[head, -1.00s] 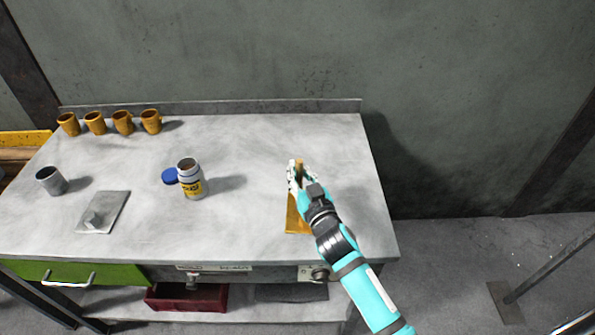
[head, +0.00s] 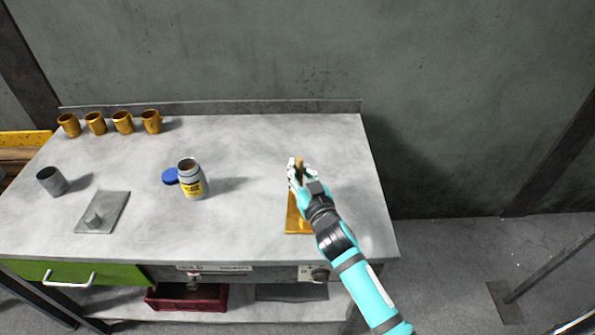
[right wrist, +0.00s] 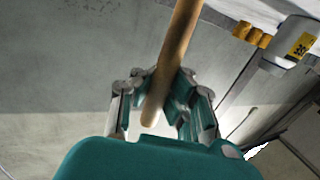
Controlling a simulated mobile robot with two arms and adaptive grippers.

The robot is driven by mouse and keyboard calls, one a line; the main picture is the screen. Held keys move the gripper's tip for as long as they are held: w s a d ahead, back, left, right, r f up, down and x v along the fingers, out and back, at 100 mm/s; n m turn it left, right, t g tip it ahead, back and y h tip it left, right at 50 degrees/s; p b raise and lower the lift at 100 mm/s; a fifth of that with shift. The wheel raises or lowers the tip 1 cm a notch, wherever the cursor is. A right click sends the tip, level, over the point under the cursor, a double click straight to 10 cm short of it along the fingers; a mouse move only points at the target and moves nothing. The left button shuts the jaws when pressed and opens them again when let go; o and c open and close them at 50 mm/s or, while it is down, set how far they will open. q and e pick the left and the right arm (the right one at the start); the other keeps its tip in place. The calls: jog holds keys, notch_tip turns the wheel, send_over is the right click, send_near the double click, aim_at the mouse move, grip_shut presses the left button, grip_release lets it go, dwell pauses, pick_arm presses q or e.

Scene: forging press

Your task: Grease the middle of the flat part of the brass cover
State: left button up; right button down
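The brass cover (head: 294,218) lies on the grey workbench, right of its middle. My right gripper (head: 298,174) is over its far part and hides much of it. That gripper is shut on a wooden handle (head: 300,163). In the right wrist view the round wooden handle (right wrist: 175,62) runs up between the fingers (right wrist: 160,103). The handle's working end is out of sight, and I cannot tell whether it touches the cover. An open white jar (head: 191,181) with a yellow label and brown contents stands left of the cover. My left gripper is not in view.
A blue lid (head: 170,176) lies beside the jar. Several brass-coloured mugs (head: 123,122) stand along the back. The bench (head: 250,140) is clear behind the cover.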

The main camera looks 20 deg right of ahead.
jog(key=shift+s+a, duration=0.25)
jog(key=shift+s, duration=0.6)
jog(key=shift+w, duration=0.1)
jog(key=shift+w+d, duration=0.3)
jog(key=shift+w, duration=0.45)
jog(key=shift+s+a+r+p, duration=0.1)
jog(key=shift+s+a+p, duration=0.2)
jog(key=shift+s+p, duration=0.4)
jog(key=shift+s, duration=0.15)
